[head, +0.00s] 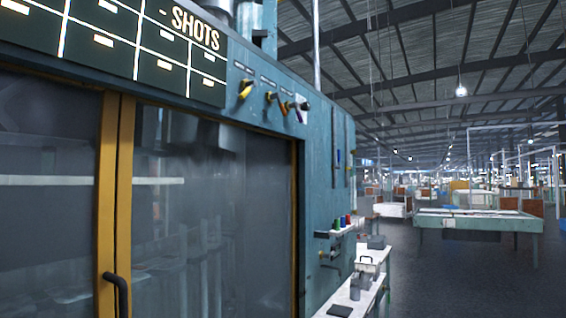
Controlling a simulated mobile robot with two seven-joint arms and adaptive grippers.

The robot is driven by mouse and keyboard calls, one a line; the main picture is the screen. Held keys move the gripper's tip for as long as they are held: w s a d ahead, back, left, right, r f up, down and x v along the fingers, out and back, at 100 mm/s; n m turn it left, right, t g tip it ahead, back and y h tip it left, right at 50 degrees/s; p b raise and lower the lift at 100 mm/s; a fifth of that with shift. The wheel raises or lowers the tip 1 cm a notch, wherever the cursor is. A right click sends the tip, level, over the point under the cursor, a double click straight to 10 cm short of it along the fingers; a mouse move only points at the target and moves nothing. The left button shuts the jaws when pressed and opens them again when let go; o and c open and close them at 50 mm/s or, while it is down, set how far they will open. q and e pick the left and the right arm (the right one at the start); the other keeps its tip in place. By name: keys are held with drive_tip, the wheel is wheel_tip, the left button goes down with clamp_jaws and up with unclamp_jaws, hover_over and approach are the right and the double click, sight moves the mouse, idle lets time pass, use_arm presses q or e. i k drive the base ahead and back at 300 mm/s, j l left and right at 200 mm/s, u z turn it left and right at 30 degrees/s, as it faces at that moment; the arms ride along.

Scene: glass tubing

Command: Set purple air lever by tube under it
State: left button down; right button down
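The purple air lever (298,115) is the rightmost of three levers on the upper teal frame of a large cabinet. It is small in view, and a pale plate or tag beside it makes its exact angle hard to tell. A yellow lever (245,91) and an orange lever (282,106) are to its left, both slanted. I cannot make out a distinct tube directly under the purple lever. Neither of my grippers is in view.
The cabinet has dark glass doors with a yellow frame (108,200) and a black handle (117,292). A board reading "SHOTS" (150,50) is above. Small coloured items (346,220) sit on a side shelf. A white bench (350,298) is at lower right; open floor (450,285) lies beyond.

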sight(292, 105)
drive_tip(key=i+l, duration=1.1)
drive_tip(key=l, duration=0.15)
drive_tip(key=u, duration=1.25)
